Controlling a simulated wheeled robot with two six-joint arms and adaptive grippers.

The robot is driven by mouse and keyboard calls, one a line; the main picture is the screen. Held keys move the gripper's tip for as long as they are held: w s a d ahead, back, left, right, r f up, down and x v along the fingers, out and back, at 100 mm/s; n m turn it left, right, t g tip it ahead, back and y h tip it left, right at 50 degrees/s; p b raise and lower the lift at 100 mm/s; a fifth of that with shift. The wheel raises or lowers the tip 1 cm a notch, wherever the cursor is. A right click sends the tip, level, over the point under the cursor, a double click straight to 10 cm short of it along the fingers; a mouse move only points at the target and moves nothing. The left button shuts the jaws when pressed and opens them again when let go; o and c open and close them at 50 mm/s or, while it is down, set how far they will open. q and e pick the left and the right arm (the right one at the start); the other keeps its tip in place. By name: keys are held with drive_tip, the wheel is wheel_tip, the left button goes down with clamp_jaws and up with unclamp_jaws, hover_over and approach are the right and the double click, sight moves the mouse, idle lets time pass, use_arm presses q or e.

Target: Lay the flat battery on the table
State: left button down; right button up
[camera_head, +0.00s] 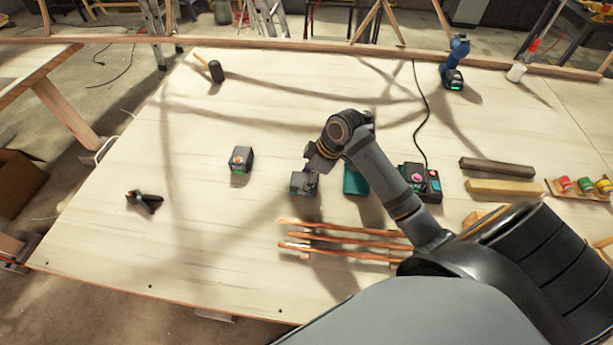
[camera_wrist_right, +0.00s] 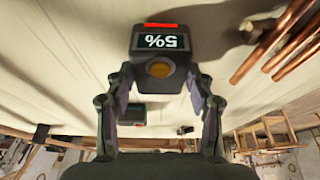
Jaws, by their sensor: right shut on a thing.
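My right gripper (camera_head: 306,173) is shut on a dark grey battery (camera_head: 302,186), over the middle of the table (camera_head: 215,235). In the right wrist view this battery (camera_wrist_right: 158,70) sits between the fingers of the gripper (camera_wrist_right: 160,90). A second grey battery-like block (camera_head: 240,160) with an orange-red button and a green light stands on the table to the left. My left gripper is not in view.
A dark charger-like box (camera_head: 420,183) with a cable and a teal block (camera_head: 356,180) are right of the gripper. The left-front table is clear.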

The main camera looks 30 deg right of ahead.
drive_tip(key=shift+f, duration=0.2)
drive_tip(key=shift+f, duration=0.1)
drive_tip(key=o, duration=1.5)
drive_tip(key=v, duration=1.2)
drive_tip(key=shift+b, duration=0.4)
drive_tip(key=shift+s+a, duration=0.1)
